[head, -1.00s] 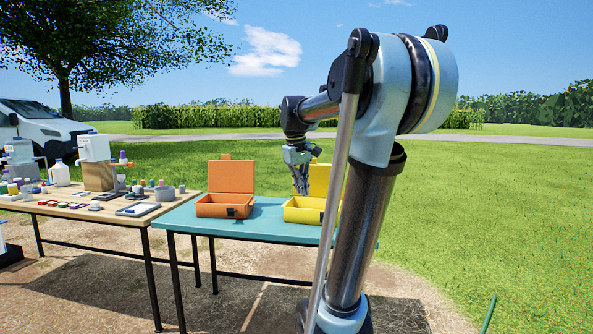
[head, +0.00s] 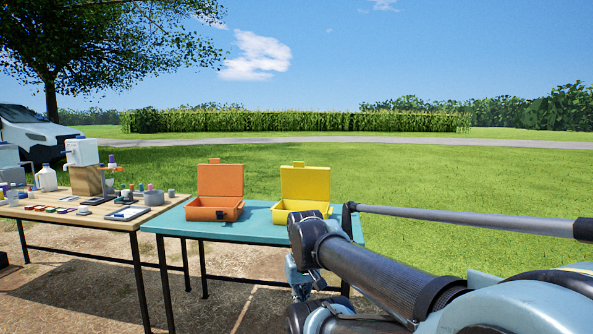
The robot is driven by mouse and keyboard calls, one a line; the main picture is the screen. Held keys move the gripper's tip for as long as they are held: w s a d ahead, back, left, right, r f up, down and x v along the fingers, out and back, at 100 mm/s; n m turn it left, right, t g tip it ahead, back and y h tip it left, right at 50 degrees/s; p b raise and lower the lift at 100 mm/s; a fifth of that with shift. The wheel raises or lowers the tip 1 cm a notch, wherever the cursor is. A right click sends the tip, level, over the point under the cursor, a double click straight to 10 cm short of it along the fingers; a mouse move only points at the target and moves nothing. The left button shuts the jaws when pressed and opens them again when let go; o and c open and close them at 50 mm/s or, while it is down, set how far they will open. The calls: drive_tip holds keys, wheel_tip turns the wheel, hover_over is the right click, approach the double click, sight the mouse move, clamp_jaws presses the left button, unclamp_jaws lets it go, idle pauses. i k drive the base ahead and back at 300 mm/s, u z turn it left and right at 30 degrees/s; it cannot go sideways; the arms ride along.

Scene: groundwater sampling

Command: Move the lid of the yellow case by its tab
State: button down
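The yellow case (head: 262,211) stands on the teal table in the head view. Its lid (head: 305,184) is open and upright at the back, with a small tab (head: 298,164) on its top edge. My arm crosses the lower right and hides part of the case's front and right side. Light-blue and dark parts of my arm's end show low in front of the table, below the yellow case and apart from its lid. My gripper's fingers cannot be made out there, so I cannot tell whether they are open or shut.
An orange case (head: 215,211) with its lid upright stands left of the yellow one on the teal table (head: 180,226). A wooden table (head: 60,212) farther left carries bottles, caps and instruments. Open grass lies behind and to the right.

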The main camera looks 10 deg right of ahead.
sight(298, 180)
drive_tip(key=k, duration=1)
drive_tip(key=z, duration=0.4)
drive_tip(key=i, duration=1.5)
drive_tip(key=u, duration=0.25)
